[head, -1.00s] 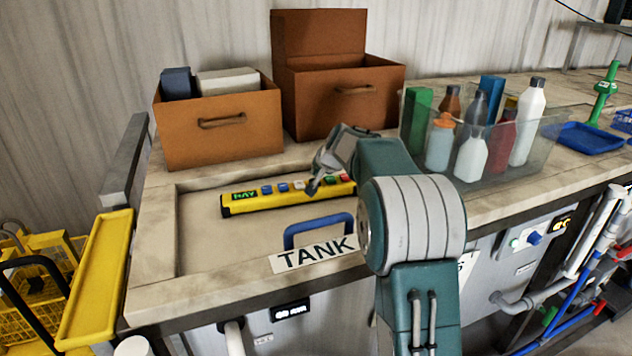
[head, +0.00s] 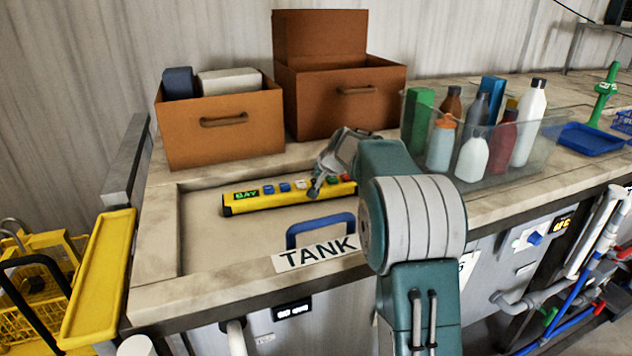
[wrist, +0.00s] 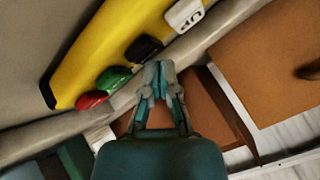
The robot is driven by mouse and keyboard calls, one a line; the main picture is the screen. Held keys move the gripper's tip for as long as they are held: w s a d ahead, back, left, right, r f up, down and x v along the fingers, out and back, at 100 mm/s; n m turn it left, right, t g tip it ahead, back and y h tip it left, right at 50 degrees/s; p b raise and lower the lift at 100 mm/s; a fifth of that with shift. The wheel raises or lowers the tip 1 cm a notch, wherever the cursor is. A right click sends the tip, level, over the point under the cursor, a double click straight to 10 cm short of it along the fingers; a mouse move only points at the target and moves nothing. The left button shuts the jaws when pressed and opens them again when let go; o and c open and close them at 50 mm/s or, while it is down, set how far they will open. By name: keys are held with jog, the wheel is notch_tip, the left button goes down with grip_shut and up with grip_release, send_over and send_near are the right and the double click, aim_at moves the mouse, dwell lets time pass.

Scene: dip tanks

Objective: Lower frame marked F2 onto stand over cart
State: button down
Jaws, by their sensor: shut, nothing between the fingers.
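A yellow control bar (head: 285,195) with a dark BAY label and a row of coloured buttons lies on the tank-side counter. My gripper (head: 315,190) is shut and empty, its tip over the right part of the bar in the head view. In the wrist view my closed fingertips (wrist: 157,68) show near the bar (wrist: 95,45), close to its black button (wrist: 143,48). A green button (wrist: 113,78), a red one (wrist: 92,100) and a white lettered one (wrist: 186,15) also show. Contact cannot be told. No frame marked F2, stand or cart can be made out with certainty.
Two brown boxes (head: 222,130) (head: 345,105) stand behind the bar. A clear bin (head: 530,150) of bottles is at right. A blue handle (head: 320,228) and TANK label (head: 315,254) are in front. A yellow tray (head: 97,275) and yellow basket (head: 30,300) are at left.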

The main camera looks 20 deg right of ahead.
jog(key=shift+f, duration=0.45)
dwell(1.4)
jog(key=shift+r, duration=0.1)
dwell(5.0)
jog(key=shift+a+r, duration=0.15)
jog(key=shift+r, duration=0.65)
jog(key=shift+r, duration=0.1)
jog(key=shift+r, duration=2.4)
